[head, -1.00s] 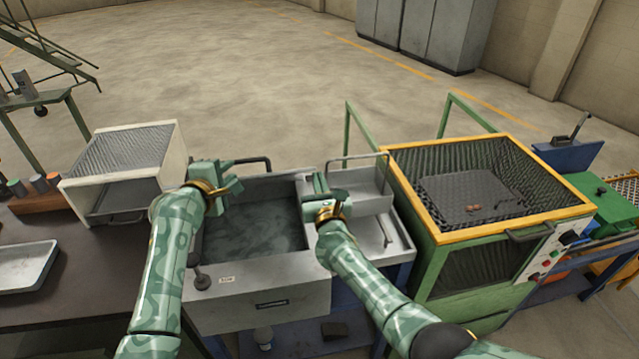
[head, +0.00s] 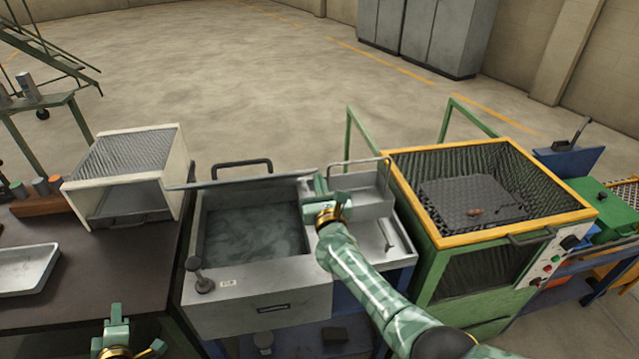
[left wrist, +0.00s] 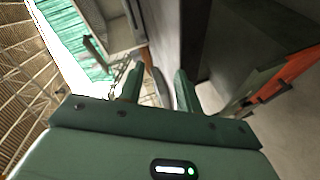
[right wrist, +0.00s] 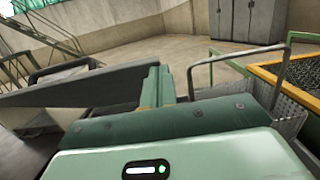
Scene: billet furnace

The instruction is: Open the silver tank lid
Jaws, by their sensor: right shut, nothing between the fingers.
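The silver tank (head: 245,292) stands in the middle of the head view, with grey liquid showing inside. Its lid (head: 250,180) stands raised at the tank's back, seen nearly edge-on, with a dark handle (head: 242,164) above it. The lid also spans the left of the right wrist view (right wrist: 75,88). My right gripper (head: 323,188) is shut and empty beside the lid's right end; I cannot tell whether they touch. My left gripper (head: 117,328) is low at the bottom left, away from the lid. It is open and empty in the left wrist view (left wrist: 158,82).
A white mesh-topped box (head: 130,170) stands left of the tank on a dark table (head: 115,255), with a pale tray (head: 28,268). A small metal basket (head: 362,188) and the yellow-rimmed green furnace (head: 470,238) stand to the right. Open floor lies behind.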

